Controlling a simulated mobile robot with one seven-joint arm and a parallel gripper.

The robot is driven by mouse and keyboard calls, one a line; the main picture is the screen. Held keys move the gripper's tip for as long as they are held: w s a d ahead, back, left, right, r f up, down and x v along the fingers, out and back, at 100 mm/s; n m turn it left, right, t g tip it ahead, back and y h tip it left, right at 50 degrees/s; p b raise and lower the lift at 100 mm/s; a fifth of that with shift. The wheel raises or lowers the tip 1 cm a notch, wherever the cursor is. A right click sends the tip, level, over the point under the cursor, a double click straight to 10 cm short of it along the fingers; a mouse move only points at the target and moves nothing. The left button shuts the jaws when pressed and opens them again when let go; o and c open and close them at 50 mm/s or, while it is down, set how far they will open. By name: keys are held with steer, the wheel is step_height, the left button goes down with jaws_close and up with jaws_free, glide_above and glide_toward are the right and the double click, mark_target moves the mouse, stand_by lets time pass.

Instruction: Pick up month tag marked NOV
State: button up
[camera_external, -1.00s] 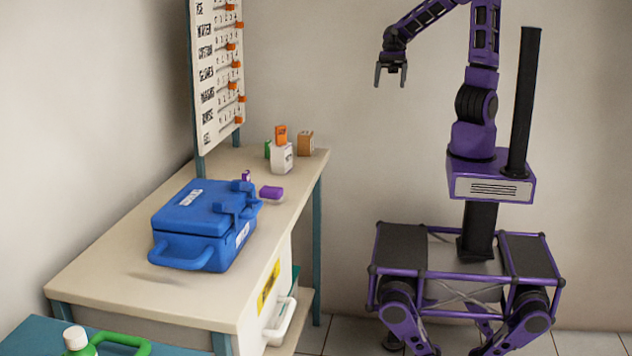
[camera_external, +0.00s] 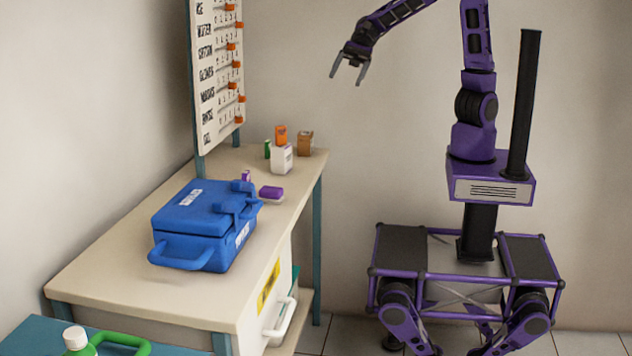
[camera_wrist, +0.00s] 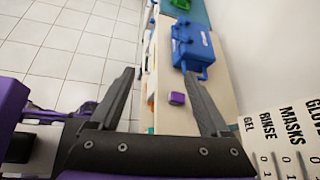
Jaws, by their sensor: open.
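I cannot make out the lettering NOV on any object, so I cannot tell which one is the month tag. Small coloured pieces on the table are an orange piece (camera_external: 281,134) on a white block (camera_external: 282,158), a green piece (camera_external: 267,150) and a brown block (camera_external: 305,144). My gripper (camera_external: 348,78) is open and empty, in the air above and right of the table's far end. In the wrist view, my gripper (camera_wrist: 159,72) points towards the table, with a purple-topped object (camera_wrist: 176,98) showing between its spread fingers.
A blue case (camera_external: 200,222) with handles stands mid-table (camera_external: 100,262). The purple-topped object (camera_external: 271,194) lies beside it, near the table's right edge. A white board (camera_external: 217,75) with orange sliders stands upright at the back left. The table's front is clear.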

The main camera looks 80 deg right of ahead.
steer(key=w+d+f+m+t+h, duration=0.2)
steer(key=w+d+f+m+t, duration=0.25)
steer(key=w, duration=0.25)
steer(key=w+d+f+m+t+h, duration=0.1)
steer(key=w+d+f+m+t, duration=0.2)
steer(key=w+m+t, duration=0.25)
steer(key=m+t+h+b, duration=0.1)
steer(key=m+h, duration=0.9)
glide_toward(274, 144)
steer(key=w, duration=0.1)
steer(key=w+d+f, duration=0.1)
steer(key=w, duration=0.1)
steer(key=shift+d+b, duration=0.15)
steer(key=shift+b, duration=0.15)
steer(key=x, duration=0.2)
steer(key=a+x, duration=0.1)
steer(key=x, duration=0.1)
steer(key=shift+f, duration=0.25)
steer(key=shift+w+d+f, duration=0.1)
steer(key=shift+w+f, duration=0.05)
steer(key=shift+w, duration=0.4)
jaws_close()
